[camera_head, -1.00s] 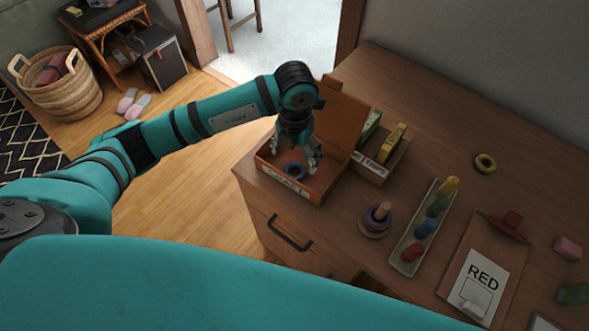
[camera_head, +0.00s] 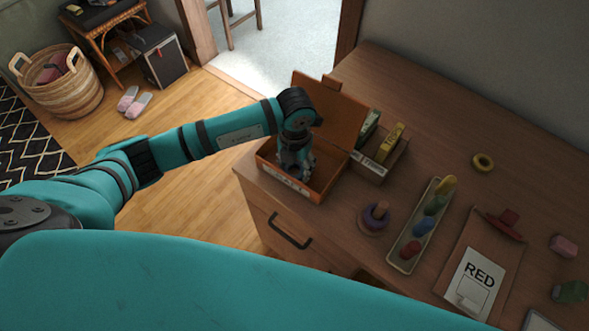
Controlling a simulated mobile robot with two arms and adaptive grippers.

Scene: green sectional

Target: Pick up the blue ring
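An open orange-brown box (camera_head: 326,186) with its lid raised stands at the near left corner of the wooden dresser top. My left gripper (camera_head: 294,172) is down inside this box, pointing downward. I cannot make out the blue ring now; the gripper covers the spot on the box floor where it lay. Whether the fingers are open or shut on it is too small and dark to tell. My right gripper is not in view.
Right of the box stand a small crate of cartons (camera_head: 369,168), a ring stacker (camera_head: 374,218) and a tray of coloured pieces (camera_head: 404,265). A yellow ring (camera_head: 483,162) and a RED card (camera_head: 476,279) lie farther right. The dresser top's back is clear.

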